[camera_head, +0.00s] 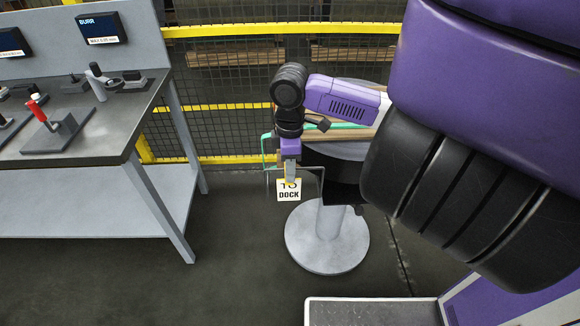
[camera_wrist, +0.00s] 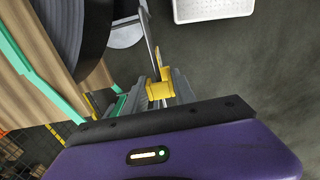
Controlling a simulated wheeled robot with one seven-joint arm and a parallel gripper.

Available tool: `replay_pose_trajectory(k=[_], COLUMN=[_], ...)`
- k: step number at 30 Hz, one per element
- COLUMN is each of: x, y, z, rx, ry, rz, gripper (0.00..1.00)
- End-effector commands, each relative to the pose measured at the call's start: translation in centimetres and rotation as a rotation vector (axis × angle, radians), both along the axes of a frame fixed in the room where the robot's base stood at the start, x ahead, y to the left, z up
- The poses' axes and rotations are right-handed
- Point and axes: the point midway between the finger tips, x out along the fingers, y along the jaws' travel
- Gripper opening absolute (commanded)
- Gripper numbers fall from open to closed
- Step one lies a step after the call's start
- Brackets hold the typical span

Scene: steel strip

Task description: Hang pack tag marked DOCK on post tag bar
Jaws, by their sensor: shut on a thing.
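The pack tag marked DOCK (camera_head: 289,195) is a white card reading "TO DOCK". It hangs below my gripper (camera_head: 291,175), in front of the post. In the wrist view my gripper (camera_wrist: 160,92) is shut on a yellow part (camera_wrist: 155,89) of the tag; the card itself is seen nearly edge-on. The post (camera_head: 329,222) is grey, on a round base (camera_head: 327,255). Thin rods show beside the tag in the head view; I cannot tell which is the tag bar, or whether the tag touches it. My wrist and arm hide part of the post top.
A grey round coil (camera_wrist: 70,25) lies by wooden boards (camera_wrist: 30,45) with green straps (camera_wrist: 25,55), close to my gripper. A workbench (camera_head: 100,150) with tools and small screens stands at the left. A yellow-railed mesh fence (camera_head: 235,105) is behind. Floor left of the post is clear.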

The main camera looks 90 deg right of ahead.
Motion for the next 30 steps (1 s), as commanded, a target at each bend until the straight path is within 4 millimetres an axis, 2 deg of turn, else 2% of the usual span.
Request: replay_pose_trajectory(k=[7,8,11,22,26,30], x=[0.0,0.0,0.0,0.0,0.0,0.0], y=[0.0,0.0,0.0,0.0,0.0,-0.1], z=[-0.7,-0.6,-0.5,-0.2,1.2,3.6], rx=[0.000,0.000,0.000,-0.001,-0.002,-0.003], ry=[0.000,0.000,0.000,0.000,-0.001,-0.001], rz=[0.000,0.000,0.000,0.000,0.001,0.001], gripper=[0.00,0.36,0.56,0.57,0.57,0.57])
